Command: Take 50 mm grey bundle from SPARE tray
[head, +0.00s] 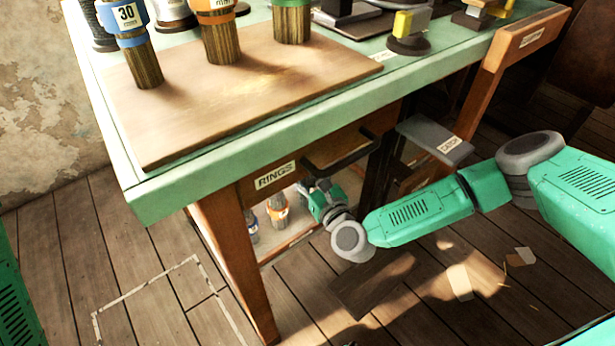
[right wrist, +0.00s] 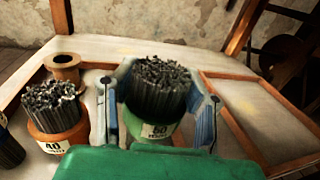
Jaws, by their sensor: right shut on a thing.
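In the right wrist view, a grey bundle (right wrist: 160,88) of thin rods stands upright in a green ring with a "50" label (right wrist: 157,130). The two fingers of my right gripper (right wrist: 160,100) are shut on its sides. In the head view, my right gripper (head: 322,197) reaches in under the bench, and the bundle is hard to make out there. The bundle is over a pale wood-rimmed tray (right wrist: 255,112); its bottom is hidden, so I cannot tell whether it touches. No SPARE label is readable. My left gripper is not in view.
Left of the held bundle are an orange-ringed "40" bundle (right wrist: 55,115) and an empty brown spool (right wrist: 65,68). The bench top (head: 200,170) hangs over the arm, with a wooden leg (head: 232,260) at left. A grey "CATCH" tray (head: 435,140) sits right of the gripper.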

